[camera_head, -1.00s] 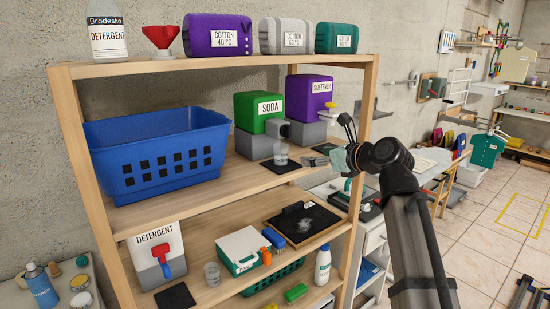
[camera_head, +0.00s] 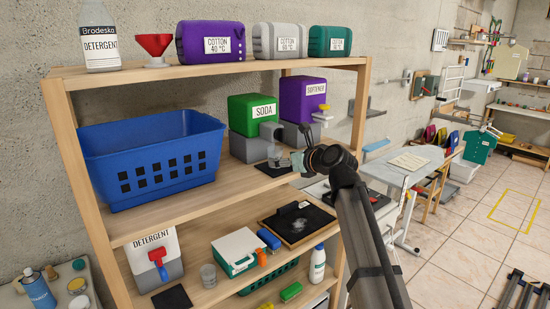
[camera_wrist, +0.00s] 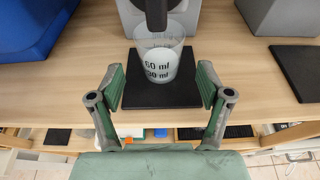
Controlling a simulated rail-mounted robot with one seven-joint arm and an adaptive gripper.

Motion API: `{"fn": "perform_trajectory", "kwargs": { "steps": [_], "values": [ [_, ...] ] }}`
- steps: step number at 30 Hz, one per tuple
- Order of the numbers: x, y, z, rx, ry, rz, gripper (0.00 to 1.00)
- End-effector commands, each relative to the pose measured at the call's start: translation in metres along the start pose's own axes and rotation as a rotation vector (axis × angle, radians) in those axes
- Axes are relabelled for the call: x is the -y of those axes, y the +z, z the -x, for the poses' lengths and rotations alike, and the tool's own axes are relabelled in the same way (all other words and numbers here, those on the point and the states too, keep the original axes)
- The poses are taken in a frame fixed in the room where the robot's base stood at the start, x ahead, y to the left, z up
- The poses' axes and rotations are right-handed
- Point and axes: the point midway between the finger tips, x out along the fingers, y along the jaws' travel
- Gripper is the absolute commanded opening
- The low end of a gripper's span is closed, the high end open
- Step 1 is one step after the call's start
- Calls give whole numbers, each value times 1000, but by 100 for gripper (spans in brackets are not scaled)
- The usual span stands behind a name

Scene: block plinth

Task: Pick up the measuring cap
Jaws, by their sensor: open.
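A clear measuring cap (camera_wrist: 160,62) with "60 ml" and "30 ml" marks stands upright on a black mat (camera_wrist: 160,92), under the spout of the grey dispenser base. Its lower part looks whitish. In the head view the cap (camera_head: 273,157) is on the middle shelf below the green SODA box (camera_head: 253,113), partly covered by my gripper. My gripper (camera_wrist: 160,84) is open and empty; its two fingers are spread to the left and right, nearer the camera than the cap and not touching it. In the head view my gripper (camera_head: 300,148) reaches in from the right.
A blue basket (camera_head: 150,160) fills the left of the middle shelf. A purple SOFTENER box (camera_head: 302,98) stands right of the soda. Another clear cup (camera_head: 208,275) is on the lower shelf beside the DETERGENT box (camera_head: 153,256). A dark spout (camera_wrist: 156,15) hangs over the cap.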

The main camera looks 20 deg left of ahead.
Motion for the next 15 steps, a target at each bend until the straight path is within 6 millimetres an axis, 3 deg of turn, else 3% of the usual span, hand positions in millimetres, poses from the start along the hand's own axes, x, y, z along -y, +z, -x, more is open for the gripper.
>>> {"fn": "perform_trajectory", "kwargs": {
  "steps": [5, 15],
  "values": [
    [0, 0, -11, -2, 1, 0, 78],
    [0, -2, -51, -1, 1, 0, 78]
  ]
}}
